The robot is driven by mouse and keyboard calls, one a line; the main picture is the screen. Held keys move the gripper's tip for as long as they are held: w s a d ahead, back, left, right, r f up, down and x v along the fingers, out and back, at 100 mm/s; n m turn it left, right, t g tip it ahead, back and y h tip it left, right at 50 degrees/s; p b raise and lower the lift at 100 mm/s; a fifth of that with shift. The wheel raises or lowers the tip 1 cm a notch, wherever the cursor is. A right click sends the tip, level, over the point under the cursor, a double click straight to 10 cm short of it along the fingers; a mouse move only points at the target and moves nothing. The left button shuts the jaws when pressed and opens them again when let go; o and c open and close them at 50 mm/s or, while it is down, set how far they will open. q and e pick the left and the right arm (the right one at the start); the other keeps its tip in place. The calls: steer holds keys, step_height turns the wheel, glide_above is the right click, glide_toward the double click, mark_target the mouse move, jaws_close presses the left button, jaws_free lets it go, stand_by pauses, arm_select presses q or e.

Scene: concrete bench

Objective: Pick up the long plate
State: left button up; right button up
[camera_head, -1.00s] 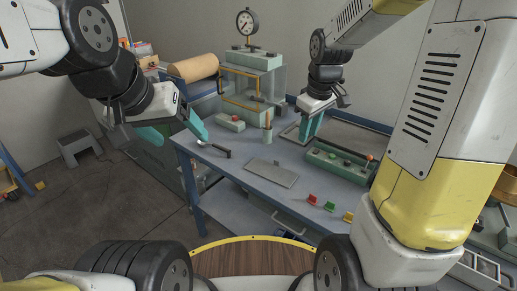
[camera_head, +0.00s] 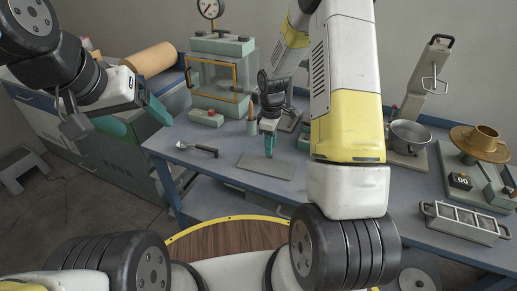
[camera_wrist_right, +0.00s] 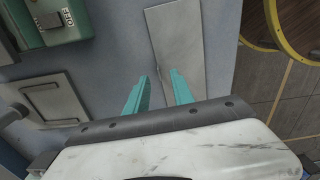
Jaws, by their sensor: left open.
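The long plate (camera_head: 268,170) is a thin flat grey strip lying on the blue-grey bench. In the right wrist view the plate (camera_wrist_right: 172,38) runs from the top edge down behind my gripper, which hides its lower end. My right gripper (camera_wrist_right: 158,78) points down with its two teal fingers apart and nothing between them. One fingertip overlaps the plate in the picture. In the head view my right gripper (camera_head: 270,152) is over the plate; I cannot tell whether it touches. My left gripper (camera_head: 136,114) is open and empty, left of the bench.
A spoon-like tool (camera_head: 197,149) lies left of the plate. A glass-sided press (camera_head: 215,84) with a gauge stands behind. My right arm hides part of the bench.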

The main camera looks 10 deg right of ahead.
mark_target(266, 163)
step_height(266, 163, down, 4)
steer(key=shift+w+r, duration=0.1)
steer(key=shift+r, duration=0.15)
jaws_close()
steer(key=shift+r, duration=0.1)
stand_by(1.2)
